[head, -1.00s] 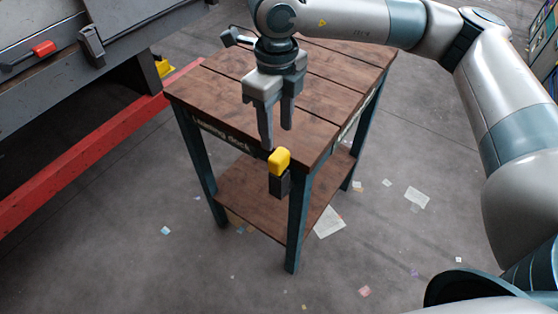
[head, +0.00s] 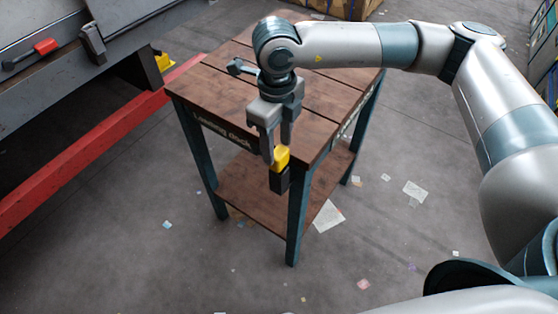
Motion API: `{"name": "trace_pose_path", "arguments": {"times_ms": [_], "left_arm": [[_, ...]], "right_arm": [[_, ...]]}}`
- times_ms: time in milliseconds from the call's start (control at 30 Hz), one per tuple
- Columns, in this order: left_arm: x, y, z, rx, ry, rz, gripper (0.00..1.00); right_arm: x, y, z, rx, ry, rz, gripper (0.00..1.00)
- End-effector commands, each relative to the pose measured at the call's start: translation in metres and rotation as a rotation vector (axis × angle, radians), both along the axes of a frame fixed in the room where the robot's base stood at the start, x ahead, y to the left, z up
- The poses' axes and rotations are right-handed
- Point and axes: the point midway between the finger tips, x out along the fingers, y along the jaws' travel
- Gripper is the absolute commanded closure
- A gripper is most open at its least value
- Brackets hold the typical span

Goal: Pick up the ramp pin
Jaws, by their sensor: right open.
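The ramp pin appears to be the yellow-topped piece (head: 281,157) at the front corner of the wooden table (head: 220,88). A dark block (head: 279,181) sits directly under its yellow head. My right gripper (head: 276,153) points down and is open at the yellow head. One finger is at the head's left side and the other is partly hidden behind it. I cannot tell whether either finger touches it. My left gripper is not in view.
A grey tool (head: 241,68) lies on the tabletop beside my right wrist. A grey machine with a red rail (head: 95,147) stands at the left. A red-handled tool (head: 44,48) rests on it. Scattered papers (head: 328,216) lie on the open floor.

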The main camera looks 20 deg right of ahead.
Motion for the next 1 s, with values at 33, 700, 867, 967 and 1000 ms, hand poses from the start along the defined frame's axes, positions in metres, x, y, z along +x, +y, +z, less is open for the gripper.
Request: {"name": "trace_pose_path", "arguments": {"times_ms": [33,700,867,967,1000], "left_arm": [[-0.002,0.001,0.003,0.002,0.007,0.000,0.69],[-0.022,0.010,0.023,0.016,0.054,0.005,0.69],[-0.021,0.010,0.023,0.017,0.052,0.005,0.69],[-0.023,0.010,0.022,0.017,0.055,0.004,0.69],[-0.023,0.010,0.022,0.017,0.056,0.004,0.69]], "right_arm": [[-0.001,-0.001,-0.001,-0.001,0.002,-0.001,0.56],[-0.002,-0.004,-0.049,0.000,0.001,0.000,0.56],[-0.002,-0.004,-0.049,0.000,0.001,0.000,0.56],[-0.002,-0.004,-0.048,0.000,0.001,0.000,0.56],[-0.002,-0.004,-0.048,0.000,0.001,0.000,0.56]]}}
